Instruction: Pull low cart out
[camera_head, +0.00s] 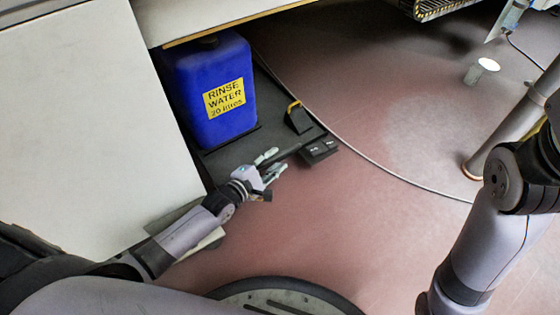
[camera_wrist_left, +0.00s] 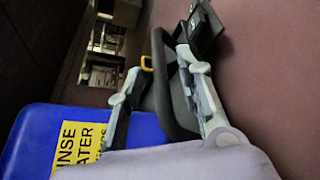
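The low cart (camera_head: 233,152) is a flat dark platform, partly under a bench at the left in the head view. It carries a blue container (camera_head: 208,90) labelled "RINSE WATER 20 litres". My left gripper (camera_head: 272,161) is at the cart's near right edge, its fingers spread. In the left wrist view, my left gripper (camera_wrist_left: 160,62) has one finger on each side of a black bar-like handle (camera_wrist_left: 164,85). Whether the fingers touch it is unclear. The blue container (camera_wrist_left: 30,135) also shows there. My right arm shows at the right, but its gripper is out of the picture.
A white bench panel (camera_head: 90,120) stands left of the cart. A thin cable (camera_head: 375,163) curves over the reddish floor (camera_head: 350,220). A metal post (camera_head: 505,140) and a small pale cylinder (camera_head: 482,72) stand at the right. Floor right of the cart is mostly clear.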

